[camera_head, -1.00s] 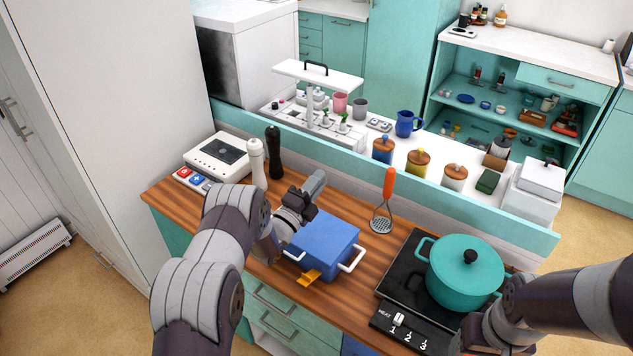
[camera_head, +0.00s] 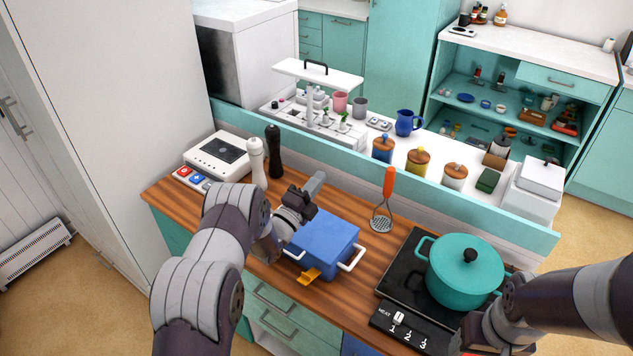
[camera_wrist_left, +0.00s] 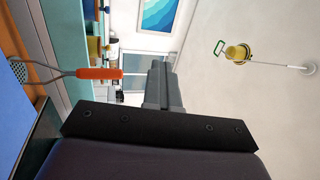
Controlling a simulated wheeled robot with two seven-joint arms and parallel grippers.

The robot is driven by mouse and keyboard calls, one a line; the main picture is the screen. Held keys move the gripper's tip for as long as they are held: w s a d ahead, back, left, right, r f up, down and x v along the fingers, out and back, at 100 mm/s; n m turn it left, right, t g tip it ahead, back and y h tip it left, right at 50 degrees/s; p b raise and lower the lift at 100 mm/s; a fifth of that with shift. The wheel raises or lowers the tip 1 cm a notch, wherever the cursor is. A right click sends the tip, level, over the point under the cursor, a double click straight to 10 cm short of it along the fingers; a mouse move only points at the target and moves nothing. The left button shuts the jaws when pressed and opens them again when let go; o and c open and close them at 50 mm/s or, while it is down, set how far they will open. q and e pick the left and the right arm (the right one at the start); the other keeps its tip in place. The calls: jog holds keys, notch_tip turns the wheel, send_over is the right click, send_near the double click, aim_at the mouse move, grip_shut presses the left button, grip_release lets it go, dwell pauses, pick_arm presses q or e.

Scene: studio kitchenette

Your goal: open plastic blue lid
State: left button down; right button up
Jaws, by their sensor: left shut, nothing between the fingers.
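The blue plastic lid (camera_head: 325,235) lies flat on top of a blue box on the wooden counter. My left gripper (camera_head: 317,182) is shut and empty, just above the back left edge of the lid; contact cannot be told. In the left wrist view its closed fingers (camera_wrist_left: 160,85) show, with a blue surface, likely the lid, (camera_wrist_left: 14,122) at the left edge. My right arm comes in from the right near the green pot; its fingers are out of view.
A teal pot (camera_head: 465,272) sits on the black hob (camera_head: 397,275) at right. White (camera_head: 257,160) and black (camera_head: 273,150) mills stand at left. A teal ledge (camera_head: 390,185) runs behind the counter.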

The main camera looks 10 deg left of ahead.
dwell(0.6)
pick_arm(q)
jog(key=c, duration=1.5)
grip_release()
jog(key=b+v, duration=0.3)
jog(key=v, duration=0.9)
jog(key=shift+s+a+f+b, duration=0.1)
jog(key=shift+s+b, duration=0.25)
